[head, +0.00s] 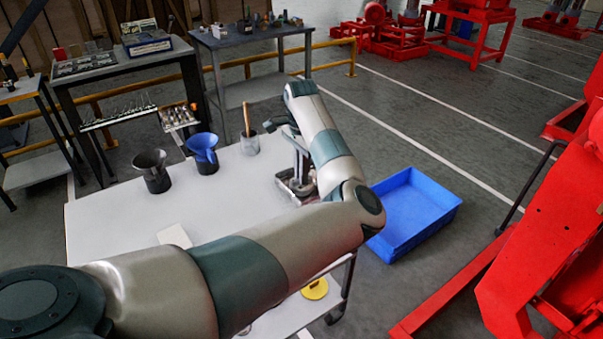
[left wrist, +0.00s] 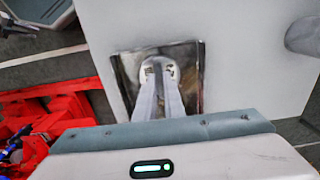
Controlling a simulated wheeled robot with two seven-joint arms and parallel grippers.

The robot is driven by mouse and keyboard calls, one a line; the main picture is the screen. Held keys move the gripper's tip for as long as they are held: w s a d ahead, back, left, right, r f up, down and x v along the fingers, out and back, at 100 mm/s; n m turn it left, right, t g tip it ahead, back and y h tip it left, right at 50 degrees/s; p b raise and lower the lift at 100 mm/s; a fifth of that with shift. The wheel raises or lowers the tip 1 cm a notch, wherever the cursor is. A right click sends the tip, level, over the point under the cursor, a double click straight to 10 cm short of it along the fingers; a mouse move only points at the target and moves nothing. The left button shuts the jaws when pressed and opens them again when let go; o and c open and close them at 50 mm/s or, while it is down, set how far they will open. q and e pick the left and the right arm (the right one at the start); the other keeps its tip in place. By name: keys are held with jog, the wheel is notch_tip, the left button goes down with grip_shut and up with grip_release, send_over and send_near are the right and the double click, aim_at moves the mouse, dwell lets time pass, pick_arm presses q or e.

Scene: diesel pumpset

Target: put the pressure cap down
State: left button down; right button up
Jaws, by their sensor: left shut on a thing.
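My left gripper (head: 300,186) points down over a shallow square metal tray (head: 284,177) at the right edge of the white table. In the left wrist view its two long fingers (left wrist: 160,72) are close together over the tray (left wrist: 190,55). They are shut on a small pale, rounded piece at the tips, which I take as the pressure cap (left wrist: 147,66). The fingers hide most of the cap. I cannot tell whether it touches the tray floor. My right gripper is in neither view.
The white table (head: 235,195) carries a dark funnel pot (head: 155,175), a blue funnel (head: 203,148) and a grey cup (head: 250,145) with a wooden handle. A blue crate (head: 415,215) is on the floor to the right, near red machinery (head: 555,240). The table's middle is clear.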

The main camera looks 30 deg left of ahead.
pick_arm(q)
jog(key=c, duration=1.9)
grip_release()
jog(key=shift+o, duration=0.2)
